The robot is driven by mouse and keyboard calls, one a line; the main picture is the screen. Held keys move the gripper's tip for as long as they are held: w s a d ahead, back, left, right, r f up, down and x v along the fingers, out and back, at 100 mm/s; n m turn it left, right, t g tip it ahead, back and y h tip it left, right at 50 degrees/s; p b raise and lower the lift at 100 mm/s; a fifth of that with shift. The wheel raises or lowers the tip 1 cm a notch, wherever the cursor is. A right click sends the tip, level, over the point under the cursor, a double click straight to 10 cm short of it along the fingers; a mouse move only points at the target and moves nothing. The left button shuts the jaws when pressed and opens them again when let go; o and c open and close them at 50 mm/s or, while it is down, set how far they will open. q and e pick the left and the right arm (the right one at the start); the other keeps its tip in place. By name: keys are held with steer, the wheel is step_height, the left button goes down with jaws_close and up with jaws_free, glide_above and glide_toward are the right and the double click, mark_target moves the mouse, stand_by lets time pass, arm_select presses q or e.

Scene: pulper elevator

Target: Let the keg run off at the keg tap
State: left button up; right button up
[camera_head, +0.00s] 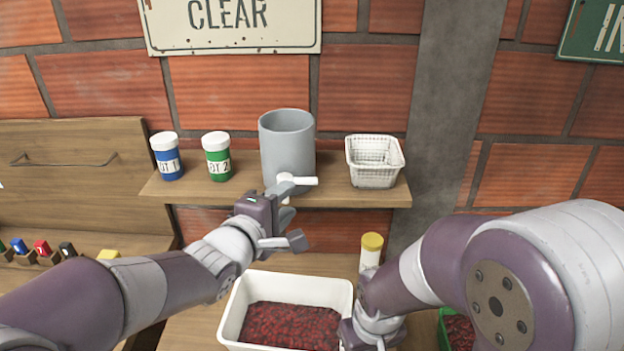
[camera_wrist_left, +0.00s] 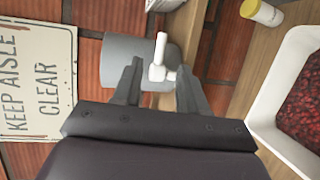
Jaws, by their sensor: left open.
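The grey keg (camera_head: 287,138) stands on the wooden wall shelf (camera_head: 330,190), and it also shows in the left wrist view (camera_wrist_left: 118,48). Its white keg tap (camera_head: 297,181) sits low on the front, with the lever pointing to the right. In the left wrist view the tap (camera_wrist_left: 160,58) lies ahead, between my two fingers. My left gripper (camera_head: 278,222) is open and empty, in front of and just below the tap; I see no clear contact. My right arm reaches in at the lower right, and its jaws cannot be made out.
A blue jar (camera_head: 167,160), a green jar (camera_head: 217,160) and a white basket (camera_head: 374,165) share the shelf. Below are a white tub (camera_head: 232,318) of red fruit and a yellow-lidded bottle (camera_head: 371,250). Several coloured items stand at the left.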

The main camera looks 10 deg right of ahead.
mark_target(305, 182)
arm_select(q)
steer(key=p+x, duration=0.2)
steer(key=x, duration=0.8)
steer(key=shift+w+a+f, duration=0.1)
steer(key=shift+w, duration=0.05)
steer(key=shift+w+f, duration=0.1)
steer(key=shift+w, duration=0.15)
jaws_close()
